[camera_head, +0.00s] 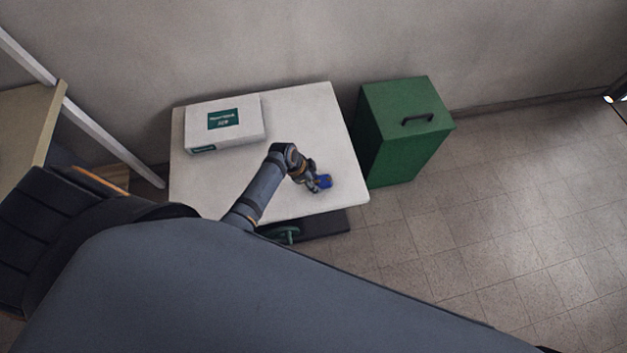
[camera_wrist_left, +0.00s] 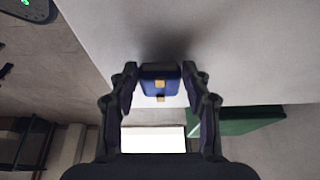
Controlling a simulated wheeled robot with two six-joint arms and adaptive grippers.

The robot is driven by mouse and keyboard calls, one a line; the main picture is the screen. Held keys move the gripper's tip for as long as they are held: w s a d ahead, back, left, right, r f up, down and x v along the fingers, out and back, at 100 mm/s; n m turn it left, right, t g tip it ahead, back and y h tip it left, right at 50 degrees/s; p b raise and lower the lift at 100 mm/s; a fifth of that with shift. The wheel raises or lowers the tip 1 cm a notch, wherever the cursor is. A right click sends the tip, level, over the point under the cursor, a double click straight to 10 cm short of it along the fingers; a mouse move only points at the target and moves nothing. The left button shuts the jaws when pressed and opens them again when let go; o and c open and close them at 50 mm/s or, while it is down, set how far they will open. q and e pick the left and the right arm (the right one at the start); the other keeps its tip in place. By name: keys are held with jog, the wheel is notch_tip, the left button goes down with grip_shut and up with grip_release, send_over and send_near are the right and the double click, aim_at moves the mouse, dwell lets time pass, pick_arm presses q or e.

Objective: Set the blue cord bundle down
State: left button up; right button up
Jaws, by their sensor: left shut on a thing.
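The blue cord bundle (camera_head: 325,181) is in my left gripper (camera_head: 317,184), over the right front part of the white table (camera_head: 230,183). In the left wrist view the blue cord bundle (camera_wrist_left: 160,82), with a yellowish band, sits between the two dark fingers of my left gripper (camera_wrist_left: 160,77). The fingers press on it from both sides. The table surface (camera_wrist_left: 230,45) is close to the bundle, and a dark shadow lies beside it. I cannot tell whether the bundle touches the table. My right gripper is not in view.
A white box (camera_head: 245,132) with a green label lies at the back left of the table. A green bin (camera_head: 400,140) with a dark handle stands right of the table. A shelf (camera_head: 30,120) is at the left. The table's middle and right back are clear.

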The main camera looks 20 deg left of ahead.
pick_arm(q)
jog(key=shift+f+b, duration=0.3)
jog(key=shift+f, duration=0.2)
jog(key=o, duration=0.9)
jog(key=shift+r, duration=0.2)
jog(key=p+v, duration=0.2)
jog(key=v, duration=1)
jog(key=shift+r+p, duration=0.3)
jog(key=shift+s, duration=0.1)
